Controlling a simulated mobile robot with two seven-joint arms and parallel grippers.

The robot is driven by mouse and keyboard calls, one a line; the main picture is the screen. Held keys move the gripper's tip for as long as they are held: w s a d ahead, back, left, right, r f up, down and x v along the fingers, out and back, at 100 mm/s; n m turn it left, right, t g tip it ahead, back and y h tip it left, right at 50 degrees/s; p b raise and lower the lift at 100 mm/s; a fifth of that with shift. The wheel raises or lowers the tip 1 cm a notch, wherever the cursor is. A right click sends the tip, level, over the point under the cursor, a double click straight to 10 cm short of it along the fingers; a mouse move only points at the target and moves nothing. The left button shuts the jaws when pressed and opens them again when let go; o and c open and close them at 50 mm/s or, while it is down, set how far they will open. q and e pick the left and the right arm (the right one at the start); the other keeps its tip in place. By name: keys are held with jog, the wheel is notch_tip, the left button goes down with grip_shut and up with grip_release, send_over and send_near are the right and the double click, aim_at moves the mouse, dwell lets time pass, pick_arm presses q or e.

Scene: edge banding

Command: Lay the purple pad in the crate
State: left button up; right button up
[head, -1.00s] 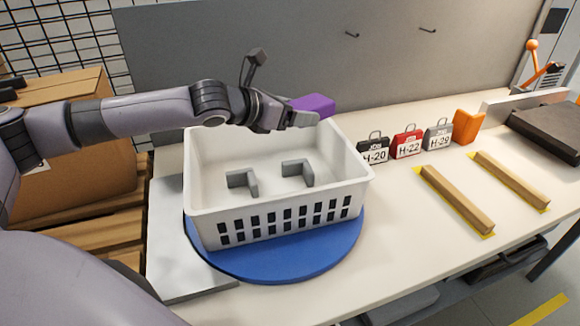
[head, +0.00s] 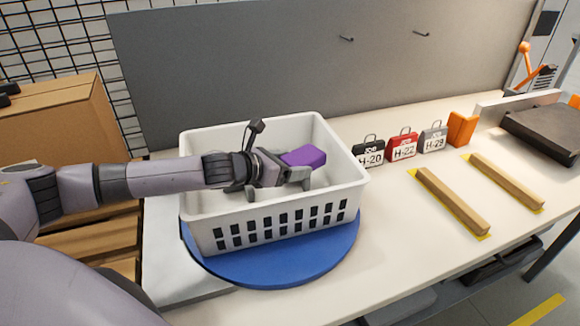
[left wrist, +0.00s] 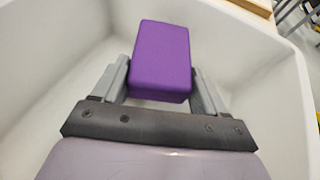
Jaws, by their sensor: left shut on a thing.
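The purple pad (head: 303,156) is held in my left gripper (head: 296,174), inside the upper part of the white crate (head: 290,221). In the left wrist view the pad (left wrist: 160,60) sits between the two grey fingers of my left gripper (left wrist: 160,84), with the crate's white walls (left wrist: 60,45) around it. I cannot tell whether the pad touches the crate floor. My right gripper is not in view.
The crate stands on a blue round plate (head: 290,271) on the pale workbench (head: 400,250). Black, red and grey tags (head: 402,146) and an orange block (head: 461,128) stand right of it. Two wooden strips (head: 452,200) lie on yellow mats. A cardboard box (head: 55,130) is at left.

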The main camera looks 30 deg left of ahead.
pick_arm(q)
jog(key=shift+f, duration=0.4)
jog(key=shift+f, duration=0.45)
jog(key=o, duration=1)
jog(key=shift+r, duration=0.55)
jog(key=shift+b+v, duration=0.95)
jog(key=shift+v, duration=5.05)
